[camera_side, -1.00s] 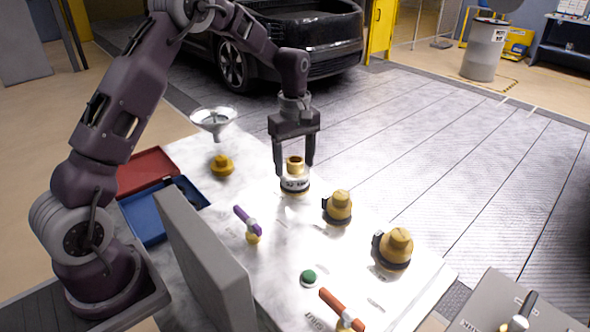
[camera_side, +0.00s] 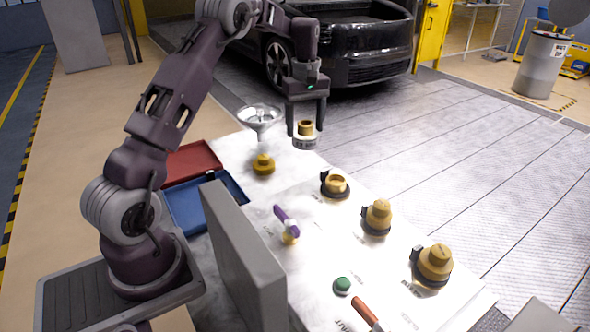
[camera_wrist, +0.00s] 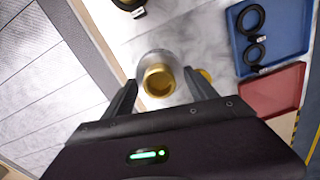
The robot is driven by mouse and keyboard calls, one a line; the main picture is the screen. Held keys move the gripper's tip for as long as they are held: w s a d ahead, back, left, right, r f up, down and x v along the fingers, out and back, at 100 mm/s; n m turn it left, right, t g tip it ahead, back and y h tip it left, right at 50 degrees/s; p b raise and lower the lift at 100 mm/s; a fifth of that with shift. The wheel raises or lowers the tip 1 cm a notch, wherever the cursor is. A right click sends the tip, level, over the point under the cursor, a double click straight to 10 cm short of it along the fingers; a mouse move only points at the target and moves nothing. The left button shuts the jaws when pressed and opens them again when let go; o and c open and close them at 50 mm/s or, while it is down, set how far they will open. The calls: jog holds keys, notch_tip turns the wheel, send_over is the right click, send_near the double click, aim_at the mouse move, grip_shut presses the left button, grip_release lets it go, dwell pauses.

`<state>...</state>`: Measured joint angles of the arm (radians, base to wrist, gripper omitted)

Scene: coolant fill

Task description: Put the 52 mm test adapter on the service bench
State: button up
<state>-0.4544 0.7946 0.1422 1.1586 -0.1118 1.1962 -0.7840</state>
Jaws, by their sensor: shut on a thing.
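The adapter (camera_side: 306,138) is a short pale ring with dark marking on its side and a brass neck on top; I cannot read the marking clearly. My gripper (camera_side: 306,128) points down and is shut on it, one finger on each side, holding it above the far edge of the white bench (camera_side: 330,245). In the wrist view the adapter (camera_wrist: 158,79) shows its round brass opening between my fingers (camera_wrist: 160,84). A brass fitting (camera_side: 336,184) with an open top and a black collar stands on the bench, apart from the adapter.
Two capped brass fittings (camera_side: 377,216) (camera_side: 434,263) stand to the right. A funnel (camera_side: 260,118) and brass piece (camera_side: 263,163) are left of my gripper. Blue (camera_side: 205,207) and red (camera_side: 193,160) trays lie farther left. A purple-handled valve (camera_side: 286,220) and green button (camera_side: 342,285) stand nearer.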

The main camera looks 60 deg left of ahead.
jog(key=a+f, duration=0.2)
jog(key=f, duration=0.2)
jog(key=s+a+f, duration=0.1)
jog(key=a+f, duration=0.1)
jog(key=f, duration=0.2)
jog(key=a+f, duration=0.2)
jog(key=f, duration=0.2)
jog(key=shift+s+f, duration=0.2)
jog(key=shift+f, duration=0.15)
jog(key=o, duration=1.5)
